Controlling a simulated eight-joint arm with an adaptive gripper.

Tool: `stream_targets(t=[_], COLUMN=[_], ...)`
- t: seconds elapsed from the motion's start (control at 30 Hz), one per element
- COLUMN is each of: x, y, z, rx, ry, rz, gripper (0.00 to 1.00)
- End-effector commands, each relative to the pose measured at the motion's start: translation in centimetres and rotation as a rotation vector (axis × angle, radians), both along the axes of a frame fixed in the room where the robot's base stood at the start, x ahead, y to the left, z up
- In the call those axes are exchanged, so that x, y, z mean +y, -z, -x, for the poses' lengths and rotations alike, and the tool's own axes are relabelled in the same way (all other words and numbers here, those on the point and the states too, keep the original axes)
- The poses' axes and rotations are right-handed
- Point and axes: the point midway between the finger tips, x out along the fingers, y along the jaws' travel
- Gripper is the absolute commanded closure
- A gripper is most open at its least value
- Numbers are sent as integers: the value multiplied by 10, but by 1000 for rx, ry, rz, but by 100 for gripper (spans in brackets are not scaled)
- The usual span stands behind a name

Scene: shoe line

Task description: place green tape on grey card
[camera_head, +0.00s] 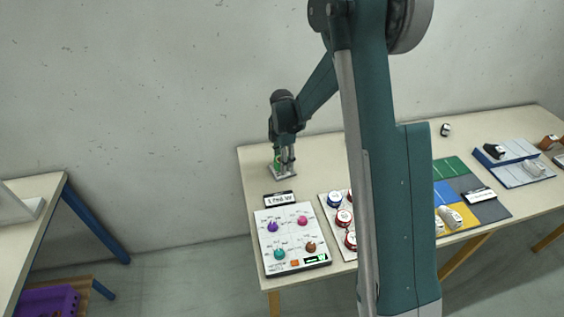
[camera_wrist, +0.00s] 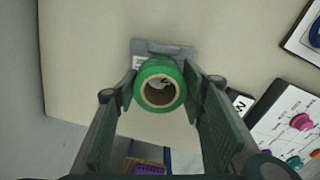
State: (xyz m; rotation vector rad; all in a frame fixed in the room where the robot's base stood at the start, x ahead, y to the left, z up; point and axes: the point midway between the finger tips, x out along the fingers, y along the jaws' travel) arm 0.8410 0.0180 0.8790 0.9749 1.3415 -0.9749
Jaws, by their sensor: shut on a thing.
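The green tape (camera_wrist: 160,68) is a roll with a brown core, held between the two fingers of my gripper (camera_wrist: 160,86) in the wrist view. Its hole faces the camera. The grey card (camera_wrist: 172,48) lies on the table behind the roll, with its far edge showing above it and the rest mostly hidden. In the head view my gripper (camera_head: 284,163) points down over the grey card (camera_head: 290,176), near the table's back left corner. A bit of the green tape (camera_head: 277,162) shows there. I cannot tell whether the roll touches the card.
A black label stand (camera_head: 280,199) and a white panel with coloured knobs (camera_head: 291,240) lie in front of the card. Red and blue round items (camera_head: 343,218) sit to the right, partly behind my arm. Coloured mats (camera_head: 487,210) lie further right.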

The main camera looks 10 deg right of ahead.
Motion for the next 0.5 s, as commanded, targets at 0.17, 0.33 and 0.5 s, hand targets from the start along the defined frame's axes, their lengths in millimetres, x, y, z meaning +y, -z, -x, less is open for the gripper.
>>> stream_targets(t=[0.17, 0.33, 0.5], x=[0, 0, 0], y=[2, 2, 2], z=[0, 0, 0], rx=[0, 0, 0], ry=[0, 0, 0], rz=[0, 0, 0], gripper=[72, 45, 45])
